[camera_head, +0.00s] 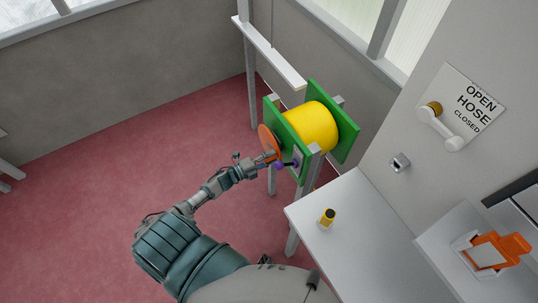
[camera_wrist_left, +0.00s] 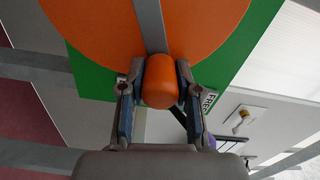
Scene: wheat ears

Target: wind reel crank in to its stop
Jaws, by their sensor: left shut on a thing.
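The reel has a yellow drum (camera_head: 312,126) between two green side plates (camera_head: 346,137) on a stand. An orange crank disc (camera_head: 268,142) sits on the reel's left side; it fills the top of the left wrist view (camera_wrist_left: 95,25), with a grey bar across it. An orange crank knob (camera_wrist_left: 160,82) stands out from it. My left gripper (camera_head: 270,157) is at the disc's lower edge, its two fingers (camera_wrist_left: 159,90) shut on the knob from both sides. A purple part (camera_head: 280,166) shows just beside the gripper. My right gripper is not in view.
A wall panel reading "OPEN HOSE CLOSED" (camera_head: 478,98) has a white lever (camera_head: 441,128). An orange item (camera_head: 497,250) lies on a lower-right shelf.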

